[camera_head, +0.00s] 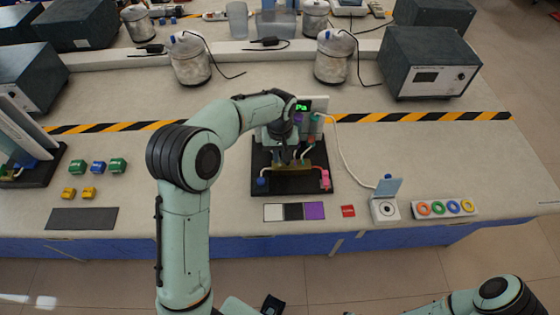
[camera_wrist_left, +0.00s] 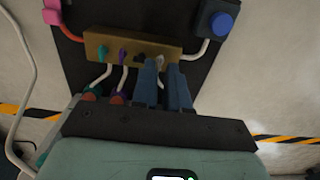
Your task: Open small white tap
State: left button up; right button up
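A brass-coloured manifold bar (camera_wrist_left: 125,48) carries a row of small taps in the left wrist view. They are a teal tap (camera_wrist_left: 101,51), a purple tap (camera_wrist_left: 123,55), a black one (camera_wrist_left: 140,58) and a small white tap (camera_wrist_left: 160,60). The white tap shows at the fingertips of my left gripper (camera_wrist_left: 163,68), in line with the narrow gap between its two blue-grey fingers. The fingers stand slightly apart; contact with the tap cannot be told. In the head view my left gripper (camera_head: 286,158) is over the bar (camera_head: 292,181), and the white tap cannot be made out.
The bar stands on a black base (camera_head: 285,191) with a blue-topped block (camera_head: 261,182) and a pink part (camera_head: 325,179). Tubes run close to the fingers. Colour swatches (camera_head: 293,211) and a box with an open lid (camera_head: 386,208) lie nearer the front edge.

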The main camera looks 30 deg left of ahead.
pick_arm(q)
grip_shut()
jog(key=n, duration=0.6)
jog(key=shift+n, duration=0.4)
pick_arm(e)
jog(key=shift+r, duration=0.15)
pick_arm(q)
jog(key=n, duration=0.4)
jog(key=shift+r+p, duration=0.1)
jog(key=shift+p, duration=0.3)
jog(key=shift+n, duration=1.5)
pick_arm(e)
jog(key=shift+w+r, duration=0.4)
jog(key=shift+r, duration=0.1)
